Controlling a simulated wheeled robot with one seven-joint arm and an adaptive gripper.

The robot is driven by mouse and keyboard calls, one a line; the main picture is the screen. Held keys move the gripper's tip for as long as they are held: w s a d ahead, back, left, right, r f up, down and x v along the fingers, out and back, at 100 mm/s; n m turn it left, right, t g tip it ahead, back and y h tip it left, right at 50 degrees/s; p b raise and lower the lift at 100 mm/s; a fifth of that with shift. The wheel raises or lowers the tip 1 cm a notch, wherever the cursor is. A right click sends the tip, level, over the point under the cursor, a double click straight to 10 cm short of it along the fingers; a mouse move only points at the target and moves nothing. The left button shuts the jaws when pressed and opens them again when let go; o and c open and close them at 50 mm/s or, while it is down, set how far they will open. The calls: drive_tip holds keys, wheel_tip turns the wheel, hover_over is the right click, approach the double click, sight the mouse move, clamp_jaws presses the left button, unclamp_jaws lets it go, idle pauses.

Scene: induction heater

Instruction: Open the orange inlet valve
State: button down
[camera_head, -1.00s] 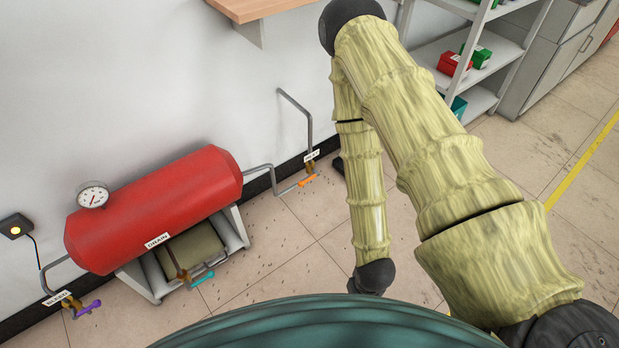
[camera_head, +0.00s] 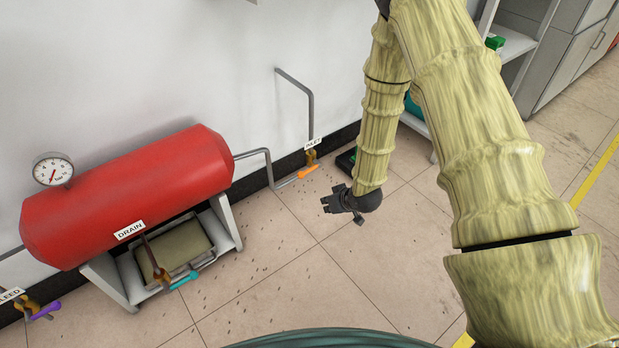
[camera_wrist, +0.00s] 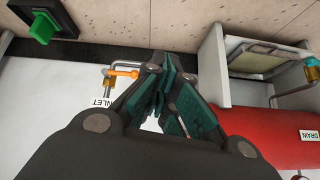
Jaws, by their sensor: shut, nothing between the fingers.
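The orange inlet valve handle (camera_head: 308,171) sits low by the wall on a grey pipe, beside a white INLET label (camera_head: 314,143). In the wrist view the orange handle (camera_wrist: 122,72) shows left of my fingers, with the INLET label (camera_wrist: 101,103) below it. My gripper (camera_head: 327,203) is below and right of the valve in the head view, apart from it, above the floor. In the wrist view the teal finger pads (camera_wrist: 160,95) converge at their tips with nothing between them.
A red tank (camera_head: 130,190) with a gauge (camera_head: 53,170) stands on a grey frame at left. A teal drain handle (camera_head: 184,281) and a purple bleed handle (camera_head: 46,310) stick out. A green-and-black object (camera_wrist: 42,28) lies by the wall near the valve. Floor in front is clear.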

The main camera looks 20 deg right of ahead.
drive_tip(key=w+d+r+n+t+b, duration=0.1)
drive_tip(key=w+d+b, duration=0.1)
drive_tip(key=w+b, duration=0.3)
drive_tip(key=w+d+r+n+t+y+b, duration=0.1)
drive_tip(key=w+b, duration=0.4)
drive_tip(key=w, duration=0.6)
drive_tip(key=shift+w+d+t+b, duration=0.3)
drive_tip(key=shift+w+d+t, duration=0.1)
drive_tip(key=shift+d+t, duration=0.35)
drive_tip(key=shift+w+f, duration=0.1)
drive_tip(key=s+f+b+x, duration=0.1)
drive_tip(key=b+x, duration=0.5)
drive_tip(key=x, duration=0.6)
drive_tip(key=shift+f, duration=0.85)
